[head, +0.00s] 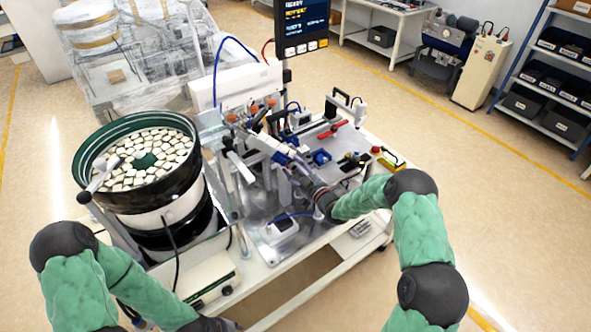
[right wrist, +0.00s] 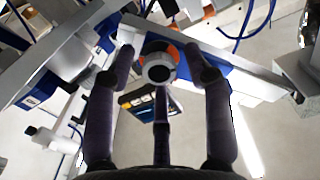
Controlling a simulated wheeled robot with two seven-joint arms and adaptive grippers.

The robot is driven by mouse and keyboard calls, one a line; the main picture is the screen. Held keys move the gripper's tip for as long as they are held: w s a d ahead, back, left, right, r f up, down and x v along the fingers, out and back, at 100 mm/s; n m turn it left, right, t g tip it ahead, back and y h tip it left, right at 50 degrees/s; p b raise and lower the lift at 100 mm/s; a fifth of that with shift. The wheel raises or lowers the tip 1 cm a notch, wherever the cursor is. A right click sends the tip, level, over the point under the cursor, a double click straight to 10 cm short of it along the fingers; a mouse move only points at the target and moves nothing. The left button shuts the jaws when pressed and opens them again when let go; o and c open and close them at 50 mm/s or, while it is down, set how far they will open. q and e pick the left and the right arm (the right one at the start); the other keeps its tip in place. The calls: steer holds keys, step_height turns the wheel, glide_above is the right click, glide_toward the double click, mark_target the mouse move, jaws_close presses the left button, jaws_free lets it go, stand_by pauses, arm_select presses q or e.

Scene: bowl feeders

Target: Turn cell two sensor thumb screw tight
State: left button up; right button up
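In the right wrist view, a round knob (right wrist: 158,70) with a dark centre, a pale ring and orange behind it faces me; it looks like a thumb screw, but I cannot read which cell it belongs to. My right gripper (right wrist: 160,66) has its dark fingers spread to either side of the knob, with visible gaps, and a third finger below it. In the head view my right gripper (head: 293,172) reaches into the machine from the right, and the knob cannot be made out there.
A bowl feeder (head: 88,185) full of pale parts stands left of the machine. Grey rails (right wrist: 225,58) run close around my right fingers. A display screen (head: 303,22) stands behind the machine. Red clamp handles (head: 333,129) lie right of the gripper. Floor is free at right.

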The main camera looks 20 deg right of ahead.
jaws_close()
steer(key=shift+f+m+b, duration=0.1)
steer(key=shift+m+b, duration=1.15)
steer(key=shift+m, duration=0.05)
steer(key=m+b, duration=0.2)
steer(key=shift+m, duration=0.4)
steer(key=m+b, duration=0.1)
steer(key=m, duration=0.1)
steer(key=shift+m, duration=0.3)
steer(key=m+b, duration=0.1)
steer(key=m, duration=0.1)
steer(key=shift+d+m, duration=0.1)
steer(key=shift+m, duration=0.3)
steer(key=m+b, duration=0.1)
steer(key=m, duration=0.3)
steer(key=shift+m, duration=0.4)
